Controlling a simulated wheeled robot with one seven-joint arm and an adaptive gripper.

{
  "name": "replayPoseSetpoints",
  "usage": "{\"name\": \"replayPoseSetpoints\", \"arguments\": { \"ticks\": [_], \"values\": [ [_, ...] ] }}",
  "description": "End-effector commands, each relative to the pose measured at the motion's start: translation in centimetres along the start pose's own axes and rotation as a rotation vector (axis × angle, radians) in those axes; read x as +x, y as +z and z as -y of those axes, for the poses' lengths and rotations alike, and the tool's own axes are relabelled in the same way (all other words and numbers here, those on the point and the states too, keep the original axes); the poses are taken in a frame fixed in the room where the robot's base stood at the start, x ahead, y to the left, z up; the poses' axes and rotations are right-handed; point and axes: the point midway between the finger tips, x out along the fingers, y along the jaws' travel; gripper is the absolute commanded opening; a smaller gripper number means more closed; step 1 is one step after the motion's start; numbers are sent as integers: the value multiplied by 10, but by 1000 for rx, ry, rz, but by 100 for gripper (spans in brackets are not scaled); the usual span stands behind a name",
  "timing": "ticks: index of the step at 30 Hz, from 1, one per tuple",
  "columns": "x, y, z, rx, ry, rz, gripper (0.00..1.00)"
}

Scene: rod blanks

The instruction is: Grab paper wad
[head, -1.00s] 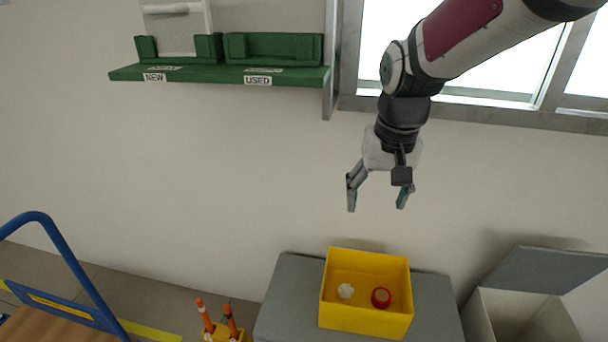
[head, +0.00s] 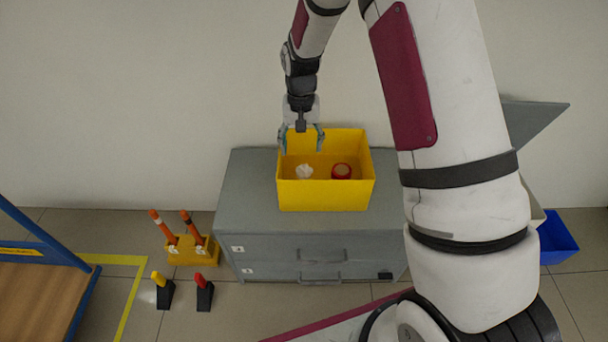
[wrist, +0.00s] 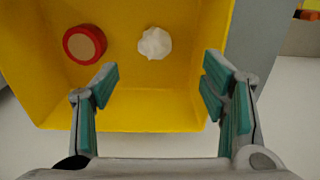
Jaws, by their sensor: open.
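The paper wad (head: 304,171) is a small crumpled white ball on the floor of the yellow bin (head: 325,197), in its left part in the head view. In the wrist view the paper wad (wrist: 155,43) lies beyond my fingertips, a little above the middle of the gap between them. My gripper (head: 302,146) is open and empty. It points down at the bin's back left in the head view, apart from the wad. In the wrist view my gripper (wrist: 161,85) shows two teal-padded fingers spread wide.
A red roll (head: 341,171) lies in the bin beside the wad. The bin stands on a grey drawer cabinet (head: 250,205). Its walls rise around the wad. A holder with orange-handled tools (head: 192,250) stands on the floor at left. A blue bin (head: 556,238) is at right.

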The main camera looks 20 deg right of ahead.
Motion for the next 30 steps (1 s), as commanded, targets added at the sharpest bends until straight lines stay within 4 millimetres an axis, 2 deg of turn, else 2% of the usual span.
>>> {"name": "replayPoseSetpoints", "arguments": {
  "ticks": [1,6,14,24,30],
  "values": [
    [14,1,0,0,1,4,66],
    [36,0,0,-1,1,2,66],
    [48,0,-2,0,0,0,66],
    [92,-1,-7,0,1,2,66],
    [94,-2,-7,0,0,0,66]
  ]
}}
